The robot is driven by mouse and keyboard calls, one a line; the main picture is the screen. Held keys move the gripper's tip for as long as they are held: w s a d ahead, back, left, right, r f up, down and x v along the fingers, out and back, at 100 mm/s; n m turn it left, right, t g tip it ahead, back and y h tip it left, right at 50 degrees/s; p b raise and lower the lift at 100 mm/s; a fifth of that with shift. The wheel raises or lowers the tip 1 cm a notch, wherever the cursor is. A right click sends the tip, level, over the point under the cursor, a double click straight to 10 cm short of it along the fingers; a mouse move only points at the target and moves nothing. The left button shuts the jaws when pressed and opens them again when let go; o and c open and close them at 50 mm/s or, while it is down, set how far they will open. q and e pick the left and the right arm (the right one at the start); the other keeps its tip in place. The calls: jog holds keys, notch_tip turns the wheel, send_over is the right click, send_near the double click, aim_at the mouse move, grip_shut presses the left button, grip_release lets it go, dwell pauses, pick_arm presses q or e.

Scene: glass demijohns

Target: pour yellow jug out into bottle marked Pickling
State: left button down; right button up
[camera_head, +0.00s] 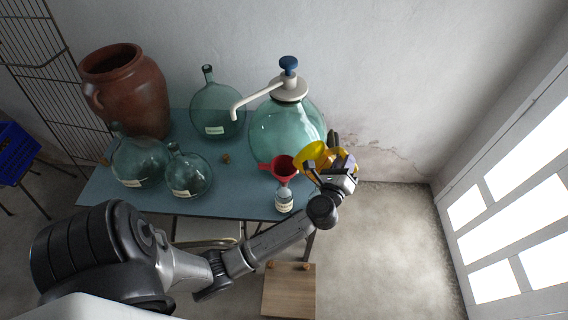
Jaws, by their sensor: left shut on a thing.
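A small bottle (284,203) with a pale label stands at the front right of the blue table; the label is too small to read. A red funnel (285,167) sits upright in its mouth. My left gripper (338,167) is shut on the yellow jug (314,155) and holds it at the table's right edge, just right of the funnel. The jug appears tilted toward the funnel. I cannot tell whether it touches the funnel or whether liquid flows. The gripper partly hides the jug. My right gripper is out of view.
A large green demijohn (285,130) with a white pump stands behind the funnel. Smaller labelled demijohns (217,108) and a brown clay urn (130,90) fill the left and back. A cork (226,158) lies mid-table. A wooden stool (289,292) stands in front.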

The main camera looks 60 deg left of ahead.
pick_arm(q)
jog(key=w+d+m, duration=0.1)
jog(key=w+d+f+m+h+p, duration=0.1)
jog(key=m, duration=0.1)
jog(key=shift+w+d+f, duration=0.15)
jog(key=shift+d+f, duration=0.05)
jog(key=w+d+f+m, duration=0.3)
jog(key=f+m, duration=0.3)
jog(key=shift+f+g+h, duration=0.4)
jog(key=shift+w+d, duration=0.1)
